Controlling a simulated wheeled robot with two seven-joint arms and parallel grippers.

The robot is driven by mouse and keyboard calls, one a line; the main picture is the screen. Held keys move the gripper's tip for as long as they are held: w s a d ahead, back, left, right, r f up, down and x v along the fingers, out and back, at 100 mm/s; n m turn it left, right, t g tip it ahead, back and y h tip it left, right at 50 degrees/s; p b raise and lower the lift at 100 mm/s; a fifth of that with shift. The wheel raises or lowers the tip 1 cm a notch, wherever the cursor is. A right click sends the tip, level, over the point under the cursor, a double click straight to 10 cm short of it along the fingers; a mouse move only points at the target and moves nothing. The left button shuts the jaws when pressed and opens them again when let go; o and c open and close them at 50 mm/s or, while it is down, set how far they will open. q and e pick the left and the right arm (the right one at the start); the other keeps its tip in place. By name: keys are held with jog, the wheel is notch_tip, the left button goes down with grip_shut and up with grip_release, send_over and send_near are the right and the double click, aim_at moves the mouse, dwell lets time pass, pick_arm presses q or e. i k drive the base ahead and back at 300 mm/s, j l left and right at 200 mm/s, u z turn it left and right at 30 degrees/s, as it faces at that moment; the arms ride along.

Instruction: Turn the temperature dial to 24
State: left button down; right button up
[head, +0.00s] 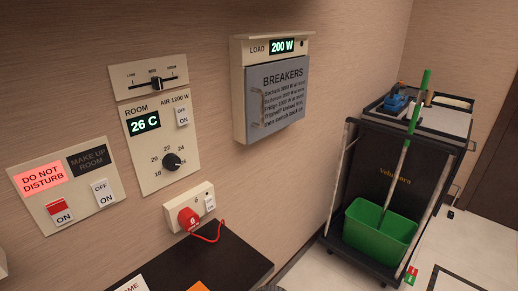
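The temperature dial (172,161) is a round black knob on the white room control panel (150,184) on the wall. Small numbers from 18 upward are printed around it. The dial's pointer mark is too small to read surely. The green display (145,123) above the dial reads 26 C. Neither of my grippers shows in the head view, and nothing touches the dial.
A slider panel (124,93) is above, a switch panel (29,197) at left, and a socket with a red plug (188,217) below. A dark counter (238,262) juts out underneath. The breaker box (259,75) and a cleaning cart (377,149) are right.

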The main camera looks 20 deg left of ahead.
aim_at(171, 162)
jog(key=j+u, duration=0.2)
jog(key=u, duration=1)
jog(key=l+u, duration=0.25)
